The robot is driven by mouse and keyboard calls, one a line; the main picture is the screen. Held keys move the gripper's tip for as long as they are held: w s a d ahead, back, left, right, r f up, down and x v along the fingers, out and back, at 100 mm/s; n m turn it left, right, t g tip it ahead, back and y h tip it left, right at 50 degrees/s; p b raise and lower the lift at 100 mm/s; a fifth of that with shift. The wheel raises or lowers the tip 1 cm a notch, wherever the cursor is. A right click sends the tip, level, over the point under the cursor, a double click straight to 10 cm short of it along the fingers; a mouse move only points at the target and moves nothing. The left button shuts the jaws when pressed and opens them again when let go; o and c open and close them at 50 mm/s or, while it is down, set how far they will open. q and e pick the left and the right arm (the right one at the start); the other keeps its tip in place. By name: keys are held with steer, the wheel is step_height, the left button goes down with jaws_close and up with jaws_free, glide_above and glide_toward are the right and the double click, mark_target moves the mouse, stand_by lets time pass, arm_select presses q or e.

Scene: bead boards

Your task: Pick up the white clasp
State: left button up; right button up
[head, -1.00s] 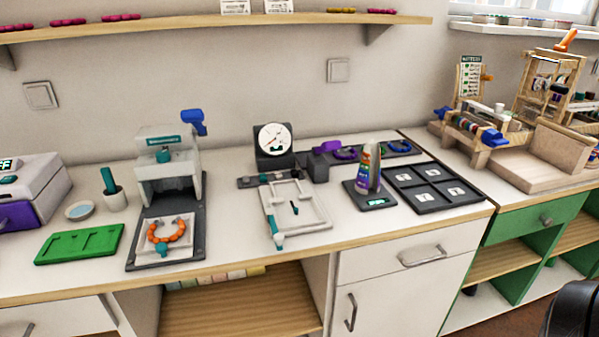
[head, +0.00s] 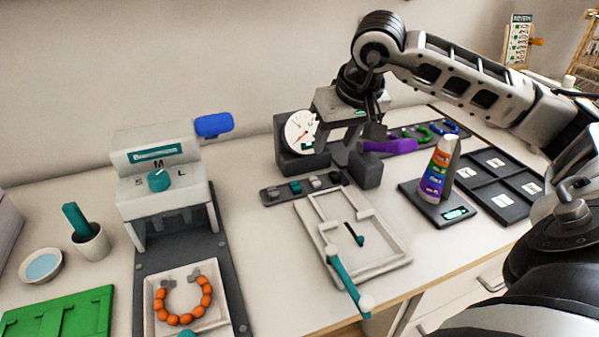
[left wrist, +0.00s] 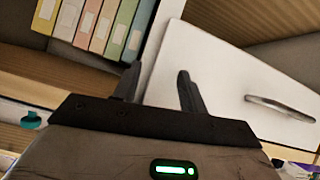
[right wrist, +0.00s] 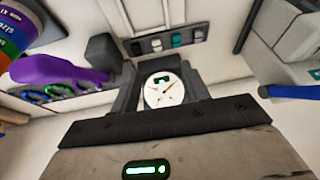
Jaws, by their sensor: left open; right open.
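The white clasp (head: 315,183) lies in a dark tray strip (head: 268,196) in front of the dial gauge, beside a teal clasp (head: 295,187) and a grey one (head: 273,192). The white clasp also shows in the right wrist view (right wrist: 156,44), beyond the fingers. My right gripper (head: 376,116) is open and empty, above and behind the strip near the dial gauge; its fingertips are hard to make out in the head view. My left gripper (left wrist: 158,83) is open and empty, facing the cabinet front, and is outside the head view.
The dial gauge (head: 300,132) and a purple-handled tool (head: 390,146) stand close to my right gripper. A white frame (head: 390,262) lies in front of the strip. A press (head: 160,190) stands left; a bottle (head: 436,172) stands right.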

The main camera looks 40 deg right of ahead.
steer(key=d, duration=0.1)
glide_toward(317, 183)
steer(key=x, duration=0.2)
steer(key=shift+d+f, duration=0.1)
steer(key=shift+f, duration=0.25)
steer(key=shift+x, duration=2.8)
steer(key=shift+w+r, duration=0.1)
jaws_close()
